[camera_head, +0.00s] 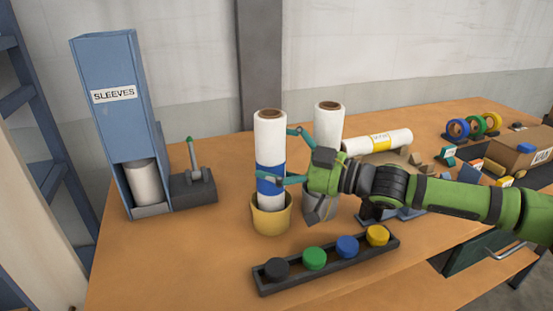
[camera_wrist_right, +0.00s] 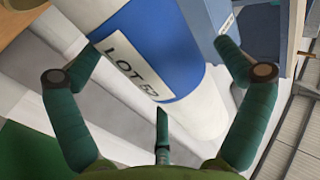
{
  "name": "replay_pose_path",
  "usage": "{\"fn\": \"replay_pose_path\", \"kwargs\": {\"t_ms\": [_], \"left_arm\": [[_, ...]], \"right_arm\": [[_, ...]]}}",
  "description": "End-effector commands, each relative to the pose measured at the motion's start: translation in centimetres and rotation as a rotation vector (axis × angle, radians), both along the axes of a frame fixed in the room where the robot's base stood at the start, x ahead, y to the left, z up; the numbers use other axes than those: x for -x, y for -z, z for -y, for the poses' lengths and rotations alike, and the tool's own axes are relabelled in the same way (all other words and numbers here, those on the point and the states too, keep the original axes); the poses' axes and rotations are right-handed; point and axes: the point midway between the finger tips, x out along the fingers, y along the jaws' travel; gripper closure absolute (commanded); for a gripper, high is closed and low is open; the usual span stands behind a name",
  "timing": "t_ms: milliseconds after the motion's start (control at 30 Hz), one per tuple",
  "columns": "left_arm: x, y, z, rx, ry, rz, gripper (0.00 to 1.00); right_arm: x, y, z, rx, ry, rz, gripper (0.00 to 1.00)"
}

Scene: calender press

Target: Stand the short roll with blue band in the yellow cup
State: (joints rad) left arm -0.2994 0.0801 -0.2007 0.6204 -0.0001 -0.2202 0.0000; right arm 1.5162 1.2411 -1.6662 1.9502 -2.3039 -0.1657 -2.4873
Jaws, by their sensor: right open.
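The short white roll with the blue band (camera_head: 270,145) stands upright in the yellow cup (camera_head: 271,219). Its lower end is hidden by the cup wall. My right gripper (camera_head: 281,154) is open at the roll's right side, with one finger in front of the blue band and another near the roll's upper right edge. In the right wrist view the blue band (camera_wrist_right: 152,45), with a "LOT" label, lies between the spread fingers (camera_wrist_right: 160,50), which look apart from it. My left gripper is not in view.
Another white roll (camera_head: 328,124) stands in a grey cup (camera_head: 322,206) behind my right gripper. A roll with a yellow band (camera_head: 377,141) lies further back. A blue SLEEVES dispenser (camera_head: 110,100) stands left. A rack of coloured caps (camera_head: 327,262) lies in front.

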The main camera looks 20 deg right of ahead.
Motion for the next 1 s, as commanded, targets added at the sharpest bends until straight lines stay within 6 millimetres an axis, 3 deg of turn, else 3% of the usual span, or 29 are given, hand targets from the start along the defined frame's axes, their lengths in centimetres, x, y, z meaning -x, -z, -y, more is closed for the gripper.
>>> {"fn": "replay_pose_path", "kwargs": {"t_ms": [267,700,1000], "left_arm": [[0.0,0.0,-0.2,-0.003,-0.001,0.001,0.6],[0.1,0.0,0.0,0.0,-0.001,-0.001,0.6],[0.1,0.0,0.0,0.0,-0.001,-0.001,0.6]], "right_arm": [[0.9,0.0,1.2,0.003,0.004,0.0,0.0],[6.7,0.0,7.3,-0.001,0.005,0.001,0.0],[8.3,0.0,8.7,0.0,-0.001,0.0,0.0]]}}
